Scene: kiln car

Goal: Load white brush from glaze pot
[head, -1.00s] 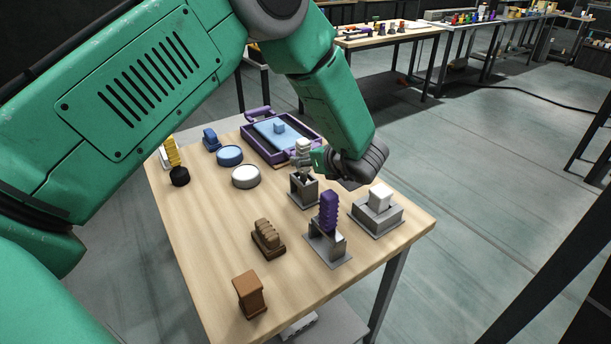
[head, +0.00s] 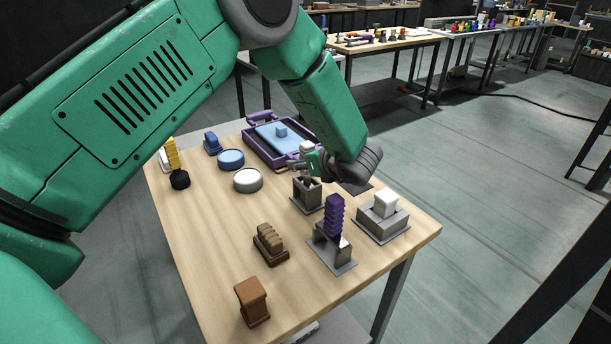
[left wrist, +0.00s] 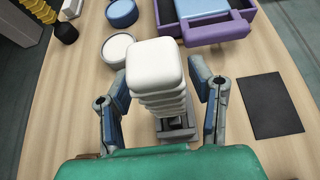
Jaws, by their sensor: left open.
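The white brush (head: 306,147) stands upright in a grey holder (head: 306,199), its ribbed white handle (left wrist: 156,62) up. My left gripper (head: 308,164) is open with its fingers around the handle. In the left wrist view, one finger of my left gripper (left wrist: 162,85) is on each side of the handle, with a gap showing on both sides. The bristles are hidden in the holder. The white glaze pot (head: 248,181) stands to the left of the holder and also shows in the left wrist view (left wrist: 117,47). My right gripper is not in view.
A purple-handled brush stands in a grey stand (head: 331,254) near the front. A grey block holder (head: 382,220) is at right. A blue pot (head: 230,158) and a purple tray (head: 262,152) lie behind. Two brown pieces (head: 270,243) (head: 252,300) are in front. The table's left middle is clear.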

